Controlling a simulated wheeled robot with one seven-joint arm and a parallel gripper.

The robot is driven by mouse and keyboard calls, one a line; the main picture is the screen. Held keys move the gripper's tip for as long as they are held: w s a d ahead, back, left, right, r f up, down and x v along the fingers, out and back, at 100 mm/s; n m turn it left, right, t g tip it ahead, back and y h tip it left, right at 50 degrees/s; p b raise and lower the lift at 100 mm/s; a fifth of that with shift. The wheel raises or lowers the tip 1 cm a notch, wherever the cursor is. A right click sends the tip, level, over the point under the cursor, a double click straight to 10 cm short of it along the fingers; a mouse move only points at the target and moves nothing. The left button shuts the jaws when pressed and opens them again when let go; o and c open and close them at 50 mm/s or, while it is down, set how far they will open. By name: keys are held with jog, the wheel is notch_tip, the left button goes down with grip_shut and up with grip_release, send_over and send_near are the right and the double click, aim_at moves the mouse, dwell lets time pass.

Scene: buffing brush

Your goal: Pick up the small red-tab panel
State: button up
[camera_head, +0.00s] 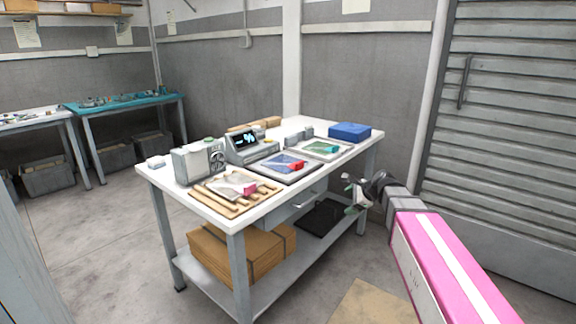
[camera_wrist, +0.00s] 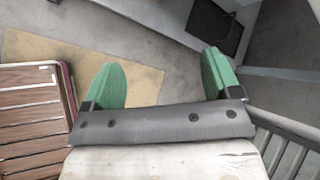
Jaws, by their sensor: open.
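On the white workbench (camera_head: 165,180), a small pale panel (camera_head: 228,184) with a pinkish-red tab lies on a slatted wooden rack at the near edge. Behind it to the right, a blue panel (camera_head: 276,161) with a red tab lies in a dark-rimmed tray. I cannot tell for sure which one is the named panel. My gripper (camera_head: 354,192) is off the bench's right end, apart from both panels. In the wrist view my gripper (camera_wrist: 160,82) shows its two green fingers wide apart with nothing between them. No panel shows in the wrist view.
A grey boxy device (camera_head: 196,162), a unit with a lit display (camera_head: 243,146), a tray with a green piece (camera_head: 322,149) and a blue box (camera_head: 349,131) crowd the bench. Cardboard boxes (camera_head: 235,256) sit on its lower shelf. The floor in front is open.

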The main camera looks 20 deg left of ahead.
aim_at(301, 163)
jog(key=w+a+r+m+t+y, duration=0.1)
jog(key=w+a+r+m+y, duration=0.1)
jog(key=a+r+m, duration=0.35)
jog(key=w+a+r+m+y, duration=0.2)
jog(key=a+r+y, duration=0.1)
jog(key=a+r, duration=0.5)
jog(key=x, duration=0.9)
jog(key=shift+w+d+f, duration=0.2)
jog(key=shift+w+f, duration=0.1)
jog(key=shift+w, duration=0.1)
jog(key=c, duration=1)
